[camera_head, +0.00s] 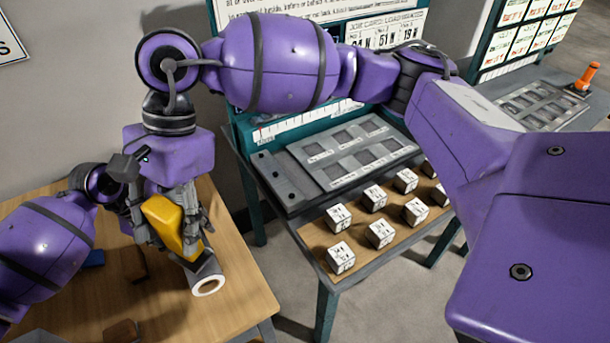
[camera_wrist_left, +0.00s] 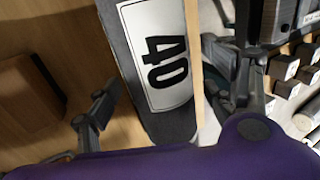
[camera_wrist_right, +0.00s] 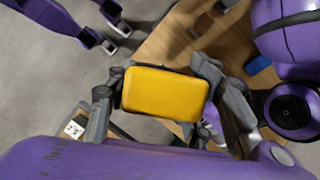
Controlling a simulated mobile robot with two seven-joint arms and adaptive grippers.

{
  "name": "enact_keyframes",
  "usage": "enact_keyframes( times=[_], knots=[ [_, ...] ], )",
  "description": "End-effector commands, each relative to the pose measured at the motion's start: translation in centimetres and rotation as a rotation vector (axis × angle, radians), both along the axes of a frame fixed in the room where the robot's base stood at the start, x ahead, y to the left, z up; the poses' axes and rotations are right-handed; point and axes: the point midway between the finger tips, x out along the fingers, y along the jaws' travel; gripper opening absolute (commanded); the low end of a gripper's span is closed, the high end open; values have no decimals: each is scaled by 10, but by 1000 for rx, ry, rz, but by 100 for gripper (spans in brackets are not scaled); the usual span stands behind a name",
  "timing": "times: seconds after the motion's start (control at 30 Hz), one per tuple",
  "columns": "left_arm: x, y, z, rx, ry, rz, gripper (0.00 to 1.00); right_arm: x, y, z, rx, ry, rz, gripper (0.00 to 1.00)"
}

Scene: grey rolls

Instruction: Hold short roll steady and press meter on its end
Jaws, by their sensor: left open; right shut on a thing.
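The short grey roll (camera_head: 208,279) shows its white ring-shaped end near the right edge of the wooden table. In the left wrist view, a grey roll (camera_wrist_left: 130,45) with a white label reading 40 lies between the fingers of my left gripper (camera_wrist_left: 168,95), which is open around it. In the head view my left gripper is largely hidden. My right gripper (camera_head: 170,236) is shut on the yellow meter (camera_head: 166,222), tilted just above the roll. The meter (camera_wrist_right: 165,92) fills the fingers in the right wrist view. I cannot tell whether it touches the roll.
The wooden table (camera_head: 245,300) also holds a blue block (camera_head: 93,259) and brown blocks (camera_head: 122,331). To the right, a separate bench (camera_head: 300,228) carries several white labelled cubes (camera_head: 341,257) and a grey slotted tray (camera_head: 350,150). A floor gap separates the two.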

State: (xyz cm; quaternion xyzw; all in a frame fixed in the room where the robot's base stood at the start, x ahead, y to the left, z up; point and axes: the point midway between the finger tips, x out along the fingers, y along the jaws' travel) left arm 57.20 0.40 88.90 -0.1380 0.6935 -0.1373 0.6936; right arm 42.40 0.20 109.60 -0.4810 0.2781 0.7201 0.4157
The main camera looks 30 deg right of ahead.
Motion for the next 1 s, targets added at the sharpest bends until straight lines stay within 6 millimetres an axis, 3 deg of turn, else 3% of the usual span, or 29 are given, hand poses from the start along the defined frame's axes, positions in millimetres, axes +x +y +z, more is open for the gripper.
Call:
enact_keyframes(
  times=[0.4,0.83,1.0],
  knots=[
    [0,-3,-7,0,-1,-1,75,0,0,1,1,-1,1,17],
    [0,-3,-7,0,0,-1,18,0,0,0,1,0,0,17],
    [0,-3,-7,0,-1,-1,18,-2,6,-9,8,-9,12,17]
  ],
)
